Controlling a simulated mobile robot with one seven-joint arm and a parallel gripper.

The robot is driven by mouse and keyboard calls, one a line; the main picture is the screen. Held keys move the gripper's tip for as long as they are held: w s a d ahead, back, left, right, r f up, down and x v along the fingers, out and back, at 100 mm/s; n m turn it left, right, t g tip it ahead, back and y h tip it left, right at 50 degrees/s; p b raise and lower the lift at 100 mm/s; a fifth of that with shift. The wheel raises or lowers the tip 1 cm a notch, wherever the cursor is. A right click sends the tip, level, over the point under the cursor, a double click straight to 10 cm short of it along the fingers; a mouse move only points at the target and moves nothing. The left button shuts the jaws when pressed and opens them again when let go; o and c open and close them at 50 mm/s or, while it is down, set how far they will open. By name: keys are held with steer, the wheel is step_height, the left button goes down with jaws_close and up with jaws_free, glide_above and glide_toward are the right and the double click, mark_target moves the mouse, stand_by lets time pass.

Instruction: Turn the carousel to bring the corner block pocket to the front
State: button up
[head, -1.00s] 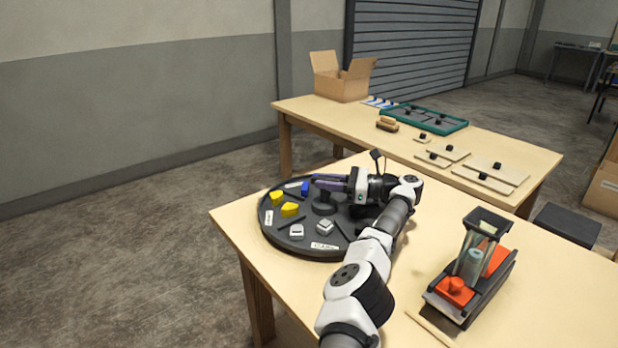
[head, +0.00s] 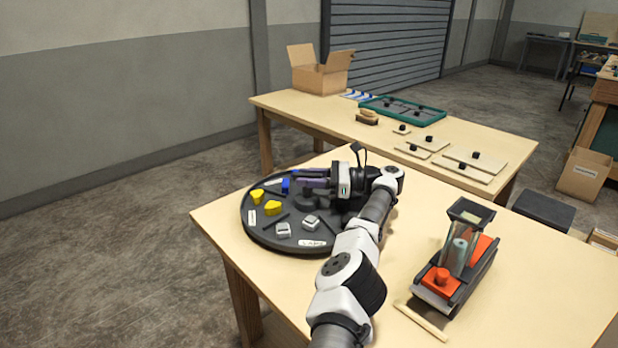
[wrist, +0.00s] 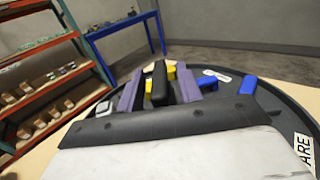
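The round black carousel (head: 251,230) lies on the near table, divided by thin dark ribs. Yellow blocks (head: 272,208) sit at its left, grey-white blocks (head: 311,221) at its front, and a blue block (head: 286,186) at its back left. White labels, one at the front (head: 312,243), are too small to read. My gripper (head: 305,181) reaches across its back part, pointing left. In the wrist view its purple fingers (wrist: 159,92) stand apart on either side of an upright black post (wrist: 160,84). A gap shows beside the post. My arm hides the carousel's right side.
A red and black device with a clear chute (head: 455,265) stands on the near table to the right. A thin wooden strip (head: 421,321) lies before it. The far table holds a cardboard box (head: 320,77), a green-framed tray (head: 403,110) and several knobbed boards.

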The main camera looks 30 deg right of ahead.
steer(key=shift+r, duration=0.15)
step_height(320, 180, up, 20)
steer(key=p, duration=0.5)
steer(key=shift+p, duration=0.35)
